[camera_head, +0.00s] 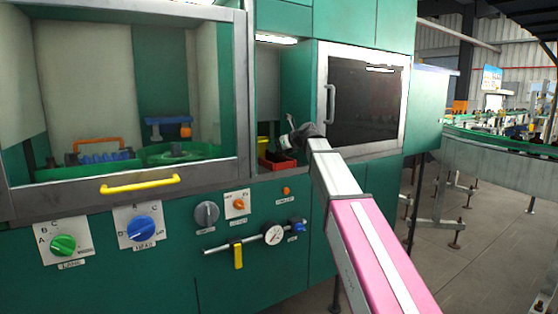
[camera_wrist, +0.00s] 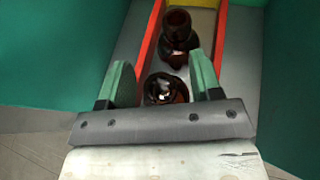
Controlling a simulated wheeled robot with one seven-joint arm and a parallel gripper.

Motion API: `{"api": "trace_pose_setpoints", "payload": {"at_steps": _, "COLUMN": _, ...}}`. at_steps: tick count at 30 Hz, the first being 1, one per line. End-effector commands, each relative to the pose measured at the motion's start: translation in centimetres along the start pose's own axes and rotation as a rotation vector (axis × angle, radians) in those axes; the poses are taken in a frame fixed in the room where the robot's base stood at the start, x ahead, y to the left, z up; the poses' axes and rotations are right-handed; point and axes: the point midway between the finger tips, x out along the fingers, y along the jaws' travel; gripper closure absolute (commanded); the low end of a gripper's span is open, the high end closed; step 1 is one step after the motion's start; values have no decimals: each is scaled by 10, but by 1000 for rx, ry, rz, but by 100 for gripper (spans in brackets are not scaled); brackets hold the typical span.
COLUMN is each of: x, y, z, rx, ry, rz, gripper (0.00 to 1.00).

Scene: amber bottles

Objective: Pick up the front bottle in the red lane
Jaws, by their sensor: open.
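In the wrist view the front bottle (camera_wrist: 166,90), dark amber and glossy, shows between the two green fingers of my gripper (camera_wrist: 158,64). The fingers are spread, with a gap on each side of the bottle. Its lower part is hidden by the gripper's grey crossbar. Whether the fingertips are level with it or above it I cannot tell. A second amber bottle (camera_wrist: 178,32) stands behind it, between the red rails (camera_wrist: 148,38) of the lane. In the head view my gripper (camera_head: 290,131) is at the recess, over the red lane (camera_head: 277,163); the bottles are not clear there.
Green walls (camera_wrist: 65,50) stand close on both sides of the lane. A yellow part (camera_wrist: 197,4) lies at its far end. In the head view a dark oven-like door (camera_head: 365,100) with a handle is right of the recess, and a glazed cabinet with a yellow handle (camera_head: 140,184) is left.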

Motion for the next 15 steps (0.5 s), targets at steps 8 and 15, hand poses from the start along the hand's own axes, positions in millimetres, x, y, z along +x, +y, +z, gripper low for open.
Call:
{"api": "trace_pose_setpoints", "payload": {"at_steps": 8, "x": 11, "y": 0, "z": 0, "rx": 0, "ry": -1, "rz": -1, "gripper": 41}}
{"api": "trace_pose_setpoints", "payload": {"at_steps": 15, "x": 11, "y": 0, "z": 0, "rx": 0, "ry": -1, "rz": -1, "gripper": 97}}
